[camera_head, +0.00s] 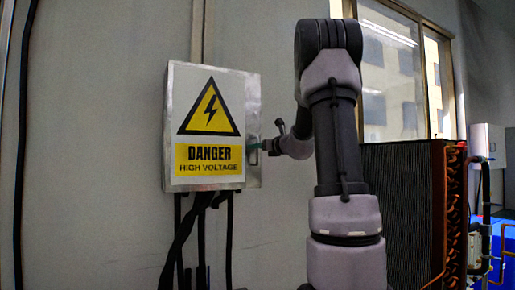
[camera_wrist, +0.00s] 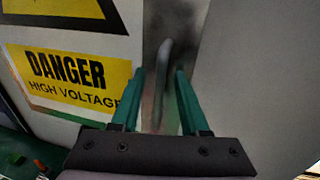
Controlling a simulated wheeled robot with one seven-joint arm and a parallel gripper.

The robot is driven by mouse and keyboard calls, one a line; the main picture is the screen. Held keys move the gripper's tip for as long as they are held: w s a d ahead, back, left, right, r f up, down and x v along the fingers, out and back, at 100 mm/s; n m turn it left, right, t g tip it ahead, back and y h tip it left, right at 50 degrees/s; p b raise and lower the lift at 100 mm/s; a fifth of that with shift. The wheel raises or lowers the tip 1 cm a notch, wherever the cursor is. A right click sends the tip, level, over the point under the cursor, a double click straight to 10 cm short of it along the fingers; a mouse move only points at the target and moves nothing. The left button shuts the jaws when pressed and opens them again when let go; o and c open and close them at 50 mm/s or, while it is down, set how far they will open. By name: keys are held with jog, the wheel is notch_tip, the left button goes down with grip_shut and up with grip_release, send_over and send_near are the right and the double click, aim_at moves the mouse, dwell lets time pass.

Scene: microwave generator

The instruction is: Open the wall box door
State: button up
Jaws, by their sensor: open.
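The wall box (camera_head: 212,128) is a grey metal box on the wall with a yellow and black high voltage sign on its door (camera_head: 210,80). The door looks shut. A curved metal handle (camera_wrist: 162,75) stands on the right part of the box front in the wrist view. My gripper (camera_head: 256,147) is at the right edge of the box in the head view. In the wrist view its two green fingers (camera_wrist: 160,85) are open, with the handle showing between their tips. I cannot tell whether a finger touches the handle.
Black cables (camera_head: 200,235) hang below the box. A dark finned radiator unit (camera_head: 400,205) with copper pipes stands at the right, behind my arm. A window (camera_head: 392,75) is at the upper right. The wall left of the box is mostly bare.

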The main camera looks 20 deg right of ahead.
jog(key=shift+w, duration=0.1)
grip_shut()
dwell(1.4)
